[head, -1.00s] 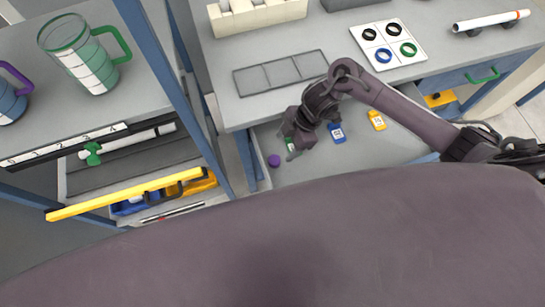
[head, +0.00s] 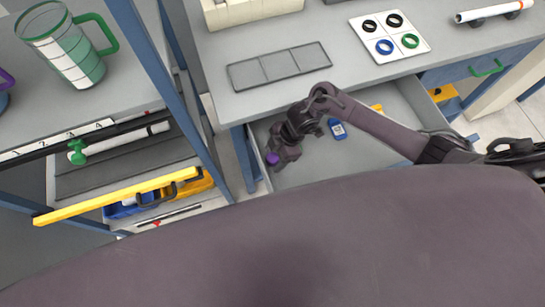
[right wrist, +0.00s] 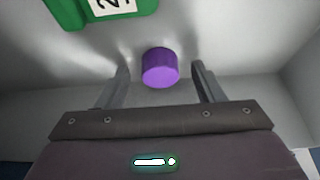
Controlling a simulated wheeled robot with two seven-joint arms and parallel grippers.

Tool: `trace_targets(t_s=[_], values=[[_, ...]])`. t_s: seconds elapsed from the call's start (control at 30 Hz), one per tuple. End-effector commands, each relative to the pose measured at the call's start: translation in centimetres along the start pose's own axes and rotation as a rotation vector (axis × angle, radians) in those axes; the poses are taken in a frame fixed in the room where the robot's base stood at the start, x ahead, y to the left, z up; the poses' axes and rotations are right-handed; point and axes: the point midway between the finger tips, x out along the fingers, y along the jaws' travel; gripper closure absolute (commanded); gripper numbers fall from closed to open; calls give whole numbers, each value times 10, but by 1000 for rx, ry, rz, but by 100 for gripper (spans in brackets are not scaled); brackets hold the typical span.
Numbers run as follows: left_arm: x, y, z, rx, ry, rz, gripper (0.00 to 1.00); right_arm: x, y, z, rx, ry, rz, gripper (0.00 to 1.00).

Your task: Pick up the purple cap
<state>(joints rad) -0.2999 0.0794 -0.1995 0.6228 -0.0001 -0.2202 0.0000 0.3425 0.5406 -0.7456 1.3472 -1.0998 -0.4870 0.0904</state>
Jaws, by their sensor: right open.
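The purple cap (head: 272,158) lies in the open grey drawer, near its left end in the head view. In the right wrist view the purple cap (right wrist: 160,67) stands between the two fingertips, with a gap on each side. My right gripper (right wrist: 161,74) is open and empty, reaching down into the drawer. In the head view my right gripper (head: 275,157) is right at the cap and its fingers are mostly hidden. My left gripper is not in view.
A green labelled bottle (right wrist: 100,12) lies beyond the cap. A blue bottle (head: 338,129) is farther right in the drawer. The drawer's walls (right wrist: 297,84) are close around the gripper. A grey tray (head: 279,66) and a ring board (head: 389,37) sit on the bench above.

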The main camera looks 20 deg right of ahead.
Motion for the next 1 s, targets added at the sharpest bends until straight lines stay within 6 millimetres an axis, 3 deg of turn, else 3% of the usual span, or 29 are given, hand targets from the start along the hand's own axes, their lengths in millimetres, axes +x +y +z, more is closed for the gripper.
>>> trace_targets(t_s=[0.27,0.63,1.0], values=[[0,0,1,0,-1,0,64,4,0,0,0,-1,1,38],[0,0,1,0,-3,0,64,3,0,0,0,-1,1,85],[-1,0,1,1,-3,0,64,-3,1,-2,0,0,2,86]])
